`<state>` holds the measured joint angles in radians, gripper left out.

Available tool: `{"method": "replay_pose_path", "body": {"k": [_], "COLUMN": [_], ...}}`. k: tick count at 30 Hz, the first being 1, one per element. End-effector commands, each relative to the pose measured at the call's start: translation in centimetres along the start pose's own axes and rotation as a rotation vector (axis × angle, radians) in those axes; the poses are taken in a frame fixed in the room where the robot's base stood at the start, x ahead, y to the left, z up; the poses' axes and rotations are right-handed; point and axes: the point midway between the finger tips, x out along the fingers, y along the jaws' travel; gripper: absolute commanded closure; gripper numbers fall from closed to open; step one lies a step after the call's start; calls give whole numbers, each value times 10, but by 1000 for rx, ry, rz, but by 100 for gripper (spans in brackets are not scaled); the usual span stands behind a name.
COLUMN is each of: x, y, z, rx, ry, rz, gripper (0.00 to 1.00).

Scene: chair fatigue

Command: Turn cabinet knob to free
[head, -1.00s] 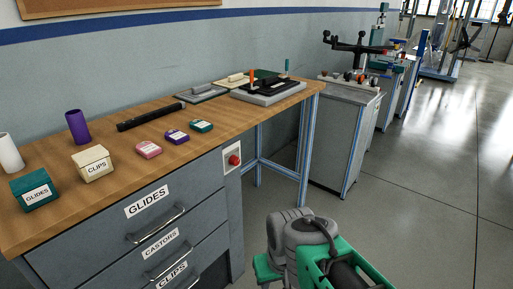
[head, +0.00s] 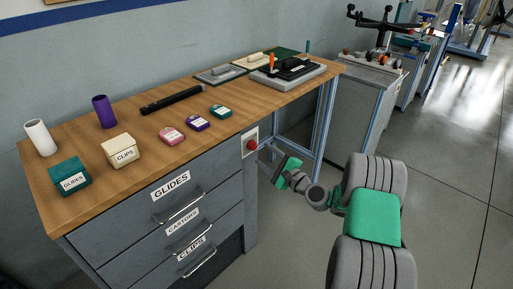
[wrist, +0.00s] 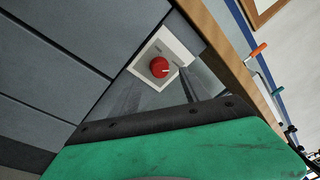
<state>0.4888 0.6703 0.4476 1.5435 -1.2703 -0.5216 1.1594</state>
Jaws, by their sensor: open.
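The red cabinet knob (head: 251,145) sits on a white plate (head: 246,153) at the right end of the drawer cabinet, just under the worktop. In the wrist view the knob (wrist: 159,67) is in plain sight, with a pale mark pointing right. Small lettering on the plate is unreadable. My gripper (head: 267,162) is open and empty, in front of the cabinet, to the right of and slightly below the knob in the head view.
The wooden worktop (head: 75,200) holds small boxes, two cylinders, a black bar and trays. Labelled drawers (head: 172,205) with handles lie left of the knob. A blue table leg (head: 325,125) and a grey cabinet (head: 365,110) stand beyond my gripper. Open floor lies right.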

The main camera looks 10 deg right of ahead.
Motion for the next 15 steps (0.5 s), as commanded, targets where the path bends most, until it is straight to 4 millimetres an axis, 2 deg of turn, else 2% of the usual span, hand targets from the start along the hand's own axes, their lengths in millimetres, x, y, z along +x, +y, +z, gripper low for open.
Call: {"method": "replay_pose_path", "body": {"k": [3,7,10,15], "x": [25,45,53,54], "y": [1,1,1,1], "z": [2,1,1,1], "rx": [-4,-4,-3,-4], "ry": [-5,-3,-1,0], "rz": [2,3,3,2], "gripper": [46,46,46,46]}}
